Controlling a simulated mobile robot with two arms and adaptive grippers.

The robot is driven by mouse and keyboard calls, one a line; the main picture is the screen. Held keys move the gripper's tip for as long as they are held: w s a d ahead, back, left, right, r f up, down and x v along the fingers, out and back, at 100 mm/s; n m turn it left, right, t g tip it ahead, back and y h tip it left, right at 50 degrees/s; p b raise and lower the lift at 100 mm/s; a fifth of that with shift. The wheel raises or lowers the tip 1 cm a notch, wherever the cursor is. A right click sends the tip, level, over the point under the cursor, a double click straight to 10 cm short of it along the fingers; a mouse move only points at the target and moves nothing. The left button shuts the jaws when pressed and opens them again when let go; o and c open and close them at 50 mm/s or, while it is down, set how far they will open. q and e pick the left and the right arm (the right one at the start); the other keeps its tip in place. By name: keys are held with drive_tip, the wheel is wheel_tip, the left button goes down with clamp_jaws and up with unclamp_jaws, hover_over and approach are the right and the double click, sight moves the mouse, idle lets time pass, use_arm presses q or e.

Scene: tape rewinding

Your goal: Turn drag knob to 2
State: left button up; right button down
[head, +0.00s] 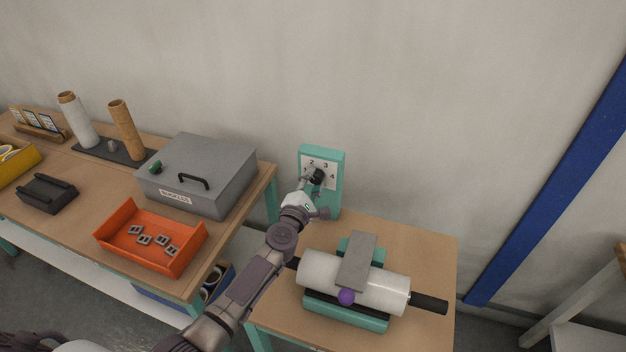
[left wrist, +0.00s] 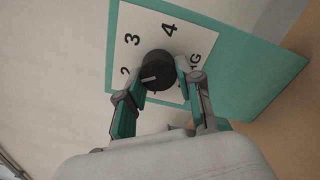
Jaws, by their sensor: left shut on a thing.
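The black drag knob (head: 318,176) sits on a white dial plate on the teal panel (head: 335,158) against the wall. In the left wrist view the knob (left wrist: 157,68) shows with the digits 2, 3 and 4 around it. Its white pointer line faces left and slightly down, near the 2; I cannot tell if it lines up exactly. My left gripper (head: 312,179) is shut on the knob, with one finger on each side in the left wrist view (left wrist: 159,78). The fingers hide part of the dial's lower side. My right gripper is not in view.
The left bench holds a grey box (head: 205,165), an orange tray (head: 118,225) and two upright rolls.

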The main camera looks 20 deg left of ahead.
use_arm(q)
drive_tip(key=shift+f+m, duration=0.1)
drive_tip(key=shift+m, duration=0.2)
drive_tip(key=o, duration=1.2)
drive_tip(key=shift+c, duration=0.2)
drive_tip(key=shift+s, duration=0.15)
drive_tip(key=s, duration=1.1)
drive_tip(key=shift+s+a, duration=0.15)
drive_tip(key=shift+s, duration=0.25)
